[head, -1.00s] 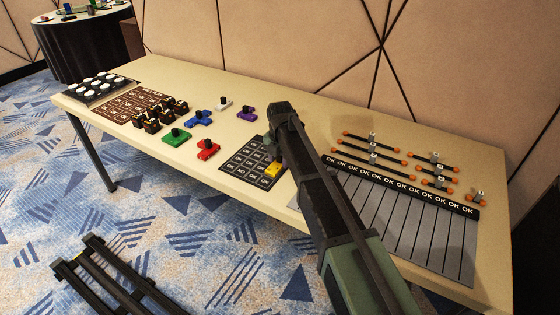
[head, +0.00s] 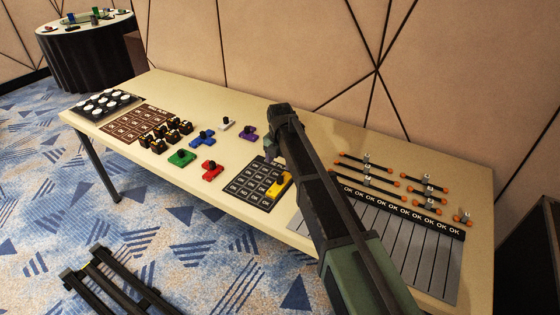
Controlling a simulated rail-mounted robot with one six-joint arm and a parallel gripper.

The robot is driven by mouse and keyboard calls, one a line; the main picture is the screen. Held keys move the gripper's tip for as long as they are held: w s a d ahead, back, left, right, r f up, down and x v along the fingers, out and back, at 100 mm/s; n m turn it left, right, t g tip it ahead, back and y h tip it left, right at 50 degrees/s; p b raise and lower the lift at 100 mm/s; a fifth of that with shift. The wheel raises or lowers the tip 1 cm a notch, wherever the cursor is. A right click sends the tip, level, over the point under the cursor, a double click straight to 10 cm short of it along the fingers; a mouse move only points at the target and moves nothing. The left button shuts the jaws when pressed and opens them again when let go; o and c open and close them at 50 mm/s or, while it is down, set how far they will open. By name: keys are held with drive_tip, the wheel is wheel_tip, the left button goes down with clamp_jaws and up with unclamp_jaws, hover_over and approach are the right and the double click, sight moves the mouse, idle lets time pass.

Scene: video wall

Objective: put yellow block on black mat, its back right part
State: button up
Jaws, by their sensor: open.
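The yellow block (head: 278,188) lies on the black mat (head: 237,189), along its right side. The mat carries rows of OK and NO cells, and its back right corner is partly covered by my arm. The block has a dark knob on top, close beside the arm in the picture. My gripper (head: 270,151) shows only in part below the arm's end, over the back of the mat. It is open and appears apart from the block; its fingertips are hard to make out.
Left of the mat are red (head: 212,171), green (head: 181,158), blue (head: 203,139), purple (head: 247,133) and white (head: 228,124) pieces. Right of the arm stand orange-tipped bars (head: 368,168) and a grey slatted panel (head: 420,257). The table's back strip is mostly clear.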

wheel_tip(320, 180, up, 3)
drive_tip(key=shift+f+p, duration=0.2)
drive_tip(key=shift+p, duration=0.25)
drive_tip(key=s+d+m, duration=1)
drive_tip(key=s+m, duration=0.3)
drive_tip(key=m, duration=0.2)
drive_tip(key=s+d+m, duration=1.1)
drive_tip(key=s+m, duration=0.3)
drive_tip(key=m, duration=0.1)
drive_tip(key=shift+s, duration=0.15)
